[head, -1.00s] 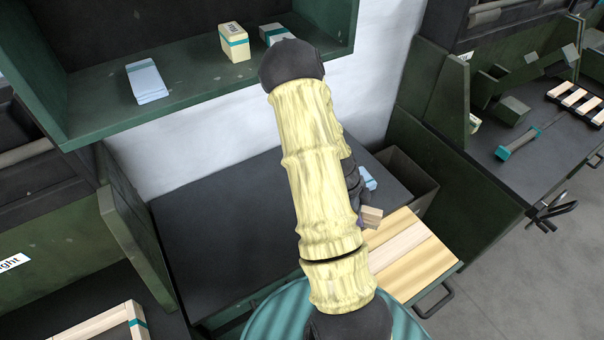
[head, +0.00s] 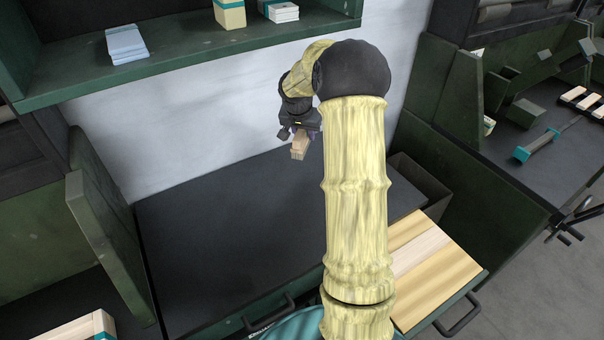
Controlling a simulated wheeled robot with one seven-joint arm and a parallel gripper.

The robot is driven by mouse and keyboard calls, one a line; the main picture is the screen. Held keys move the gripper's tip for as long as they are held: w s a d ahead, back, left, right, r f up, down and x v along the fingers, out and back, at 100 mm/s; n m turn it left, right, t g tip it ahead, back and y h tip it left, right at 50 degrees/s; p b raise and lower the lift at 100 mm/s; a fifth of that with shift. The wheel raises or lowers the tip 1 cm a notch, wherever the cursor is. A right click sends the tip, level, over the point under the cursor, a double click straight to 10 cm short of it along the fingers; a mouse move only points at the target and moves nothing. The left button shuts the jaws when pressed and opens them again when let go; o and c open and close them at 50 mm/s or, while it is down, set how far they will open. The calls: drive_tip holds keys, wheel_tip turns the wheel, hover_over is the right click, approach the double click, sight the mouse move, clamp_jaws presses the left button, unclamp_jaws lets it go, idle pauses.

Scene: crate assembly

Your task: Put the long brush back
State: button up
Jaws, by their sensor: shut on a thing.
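My gripper (head: 300,131) is up in front of the white wall, below the shelf and above the dark worktop. It is shut on a short tan wooden piece (head: 299,149), which points down and is clear of the worktop. Only this wooden end shows, with no bristles in sight, so I cannot tell if it is the long brush. My forearm hides part of the worktop's right side.
The dark worktop (head: 240,230) is bare where it shows. A dark open bin (head: 425,185) stands at its back right, behind striped wooden boards (head: 425,262). The green shelf (head: 185,67) above holds a pale blue stack (head: 126,45) and small boxes. Green side panels (head: 100,215) stand left.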

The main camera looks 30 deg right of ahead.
drive_tip(key=shift+w+a+r, duration=0.1)
drive_tip(key=shift+w+r, duration=0.15)
drive_tip(key=shift+f+b, duration=0.45)
drive_tip(key=shift+f, duration=2.05)
drive_tip(key=shift+f+b, duration=0.5)
drive_tip(key=shift+f, duration=2)
drive_tip(key=shift+f, duration=0.15)
drive_tip(key=o, duration=0.9)
drive_tip(key=shift+o, duration=0.2)
